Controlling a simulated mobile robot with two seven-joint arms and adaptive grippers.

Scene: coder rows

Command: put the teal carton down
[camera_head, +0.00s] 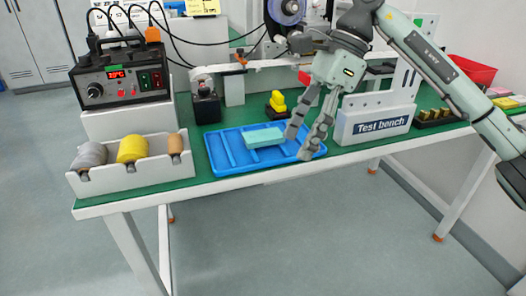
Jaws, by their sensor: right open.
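The teal carton (262,137) is a small flat box. It lies in the blue tray (218,156), near the tray's middle, on the green bench top. My right gripper (300,144) is open, with its two grey fingers pointing down over the right part of the tray. The fingers are just to the right of the carton. I cannot tell whether the nearer finger touches the carton's right end. My left gripper is not in view.
A white holder (95,184) with several rolls stands left of the tray. A soldering station (121,80) is behind it. The white "Test bench" block (375,125) stands right of the gripper. A yellow object (277,101) stands behind the tray. The bench's front edge is close to the tray.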

